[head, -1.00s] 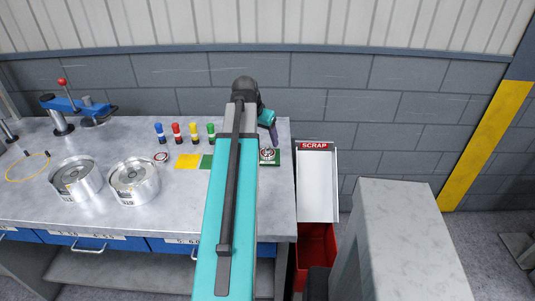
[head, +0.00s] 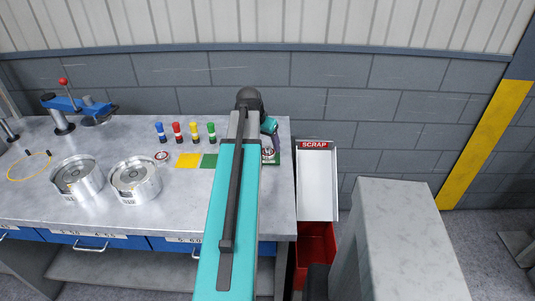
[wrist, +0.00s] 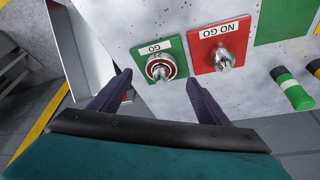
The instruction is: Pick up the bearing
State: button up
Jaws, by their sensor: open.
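A round bearing with a red and white face (wrist: 160,68) sits around the metal plug of the green GO plate (wrist: 178,46) in the wrist view. In the head view the bearing (head: 268,154) shows at the bench's right end, partly covered by my arm. My gripper (wrist: 158,98) is open and empty. Its two dark fingers point toward the GO plate, one to each side of the bearing in the picture, with no visible contact. A similar round red and white part (head: 162,156) lies farther left on the bench.
A red NO GO plate (wrist: 210,62) with a bare metal plug stands beside the GO plate. Several coloured markers (head: 177,132), two metal housings (head: 136,181) and a blue press (head: 75,104) are on the bench. A SCRAP chute (head: 317,180) is off its right edge.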

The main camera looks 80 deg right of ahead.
aim_at(266, 148)
jog(key=shift+p+x, duration=1.05)
jog(key=shift+x, duration=1.4)
jog(key=shift+w+a, duration=0.1)
jog(key=shift+w, duration=0.1)
jog(key=shift+c, duration=0.6)
jog(key=c, duration=1.3)
jog(key=shift+r+b, duration=1.45)
jog(key=shift+r, duration=3.5)
jog(key=shift+m, duration=0.3)
